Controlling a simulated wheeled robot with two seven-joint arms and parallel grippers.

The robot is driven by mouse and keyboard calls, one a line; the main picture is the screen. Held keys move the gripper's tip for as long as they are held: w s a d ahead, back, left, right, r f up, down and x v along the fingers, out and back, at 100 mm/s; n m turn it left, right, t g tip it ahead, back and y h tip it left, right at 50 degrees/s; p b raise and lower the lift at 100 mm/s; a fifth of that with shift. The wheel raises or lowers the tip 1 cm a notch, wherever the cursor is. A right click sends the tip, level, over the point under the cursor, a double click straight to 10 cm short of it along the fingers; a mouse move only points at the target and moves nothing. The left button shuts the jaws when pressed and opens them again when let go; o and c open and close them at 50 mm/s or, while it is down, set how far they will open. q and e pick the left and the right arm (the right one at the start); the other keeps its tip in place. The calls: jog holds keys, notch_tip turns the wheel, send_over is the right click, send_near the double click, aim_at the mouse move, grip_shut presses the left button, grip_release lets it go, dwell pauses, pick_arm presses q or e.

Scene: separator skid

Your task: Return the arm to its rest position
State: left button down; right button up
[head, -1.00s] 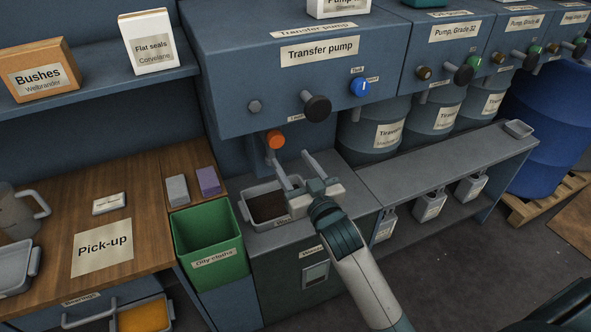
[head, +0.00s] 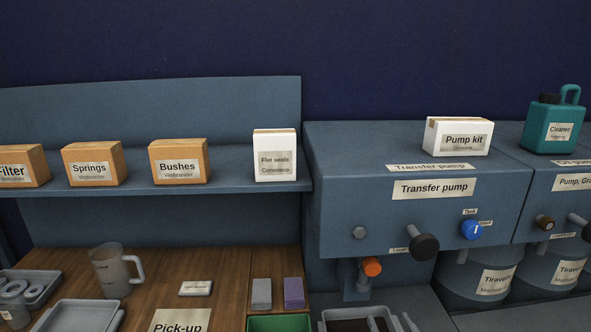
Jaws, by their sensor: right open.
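My right gripper (head: 393,324) only just shows at the bottom edge of the head view. Its light grey fingertips are apart, with nothing seen between them. They are at the right part of a grey tray (head: 340,313) with dark contents, below the transfer pump housing (head: 340,220). I cannot tell whether they touch the tray. The rest of the right arm is below the picture. My left gripper is not in view.
An orange knob (head: 372,267) hangs under the housing, near the gripper. A black knob (head: 425,247) and blue knob (head: 471,229) stick out of its front. The green bin (head: 280,323) and wooden bench (head: 225,280) are at left. A shelf (head: 225,175) holds several boxes.

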jog(key=s+f+g, duration=0.6)
jog(key=s+f, duration=0.7)
jog(key=s, duration=0.2)
jog(key=s+f+n+g, duration=0.1)
jog(key=s+f+g, duration=0.2)
jog(key=s, duration=0.6)
jog(key=s+f+n+g, duration=0.1)
jog(key=s+f+g, duration=0.25)
jog(key=s, duration=0.65)
notch_tip(320, 180, down, 27)
jog(key=a+g, duration=0.1)
jog(key=s+d+f+g, duration=0.1)
jog(key=s+d+f, duration=0.2)
jog(key=s+f, duration=1.5)
jog(key=shift+s+g, duration=0.35)
jog(key=shift+s, duration=0.2)
